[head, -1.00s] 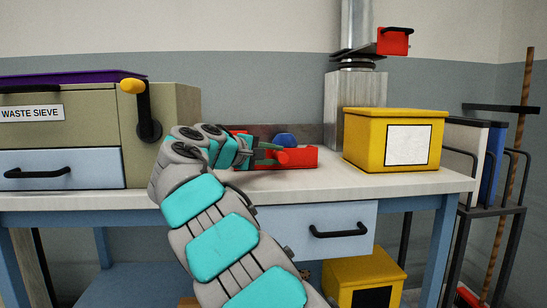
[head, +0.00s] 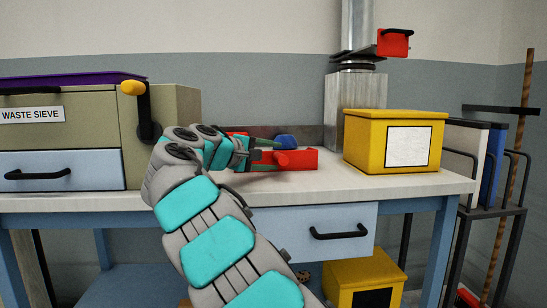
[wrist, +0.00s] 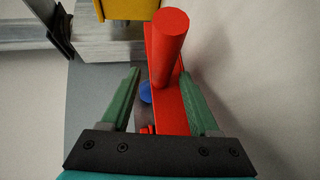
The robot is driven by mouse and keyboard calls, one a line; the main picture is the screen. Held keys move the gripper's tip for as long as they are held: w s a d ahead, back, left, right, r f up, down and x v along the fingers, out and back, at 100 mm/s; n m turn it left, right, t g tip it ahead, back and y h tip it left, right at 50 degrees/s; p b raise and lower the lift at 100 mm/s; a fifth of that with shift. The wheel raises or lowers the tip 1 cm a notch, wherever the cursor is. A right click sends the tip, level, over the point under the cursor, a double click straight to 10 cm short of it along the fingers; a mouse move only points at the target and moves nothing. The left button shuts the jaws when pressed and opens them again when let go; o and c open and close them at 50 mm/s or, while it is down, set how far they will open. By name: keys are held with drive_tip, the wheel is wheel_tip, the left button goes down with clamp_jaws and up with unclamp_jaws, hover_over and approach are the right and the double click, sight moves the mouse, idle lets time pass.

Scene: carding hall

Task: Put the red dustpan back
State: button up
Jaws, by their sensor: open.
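The red dustpan (head: 303,160) lies on the pale worktop, left of the yellow box. Its round handle shows large at the top of the wrist view (wrist: 171,45), with a long red body running below it. My gripper (head: 277,153) reaches in from the left, close to the dustpan. In the wrist view my gripper (wrist: 159,75) is open. Its green fingers lie on both sides of the red body, which is nearer the right finger. I cannot tell whether that finger touches it. My gripper hides part of the dustpan in the head view.
A blue round object (head: 285,141) sits behind the dustpan. The yellow box (head: 376,140) stands right of it, before a metal duct (head: 355,105) with a red slide (head: 393,43). The waste sieve cabinet (head: 70,120) stands left. Free worktop lies in front of the dustpan.

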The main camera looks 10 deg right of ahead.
drive_tip(key=v, duration=1)
drive_tip(key=shift+s+a+r+p, duration=0.1)
drive_tip(key=shift+s+a+p, duration=0.15)
drive_tip(key=shift+a+p, duration=0.15)
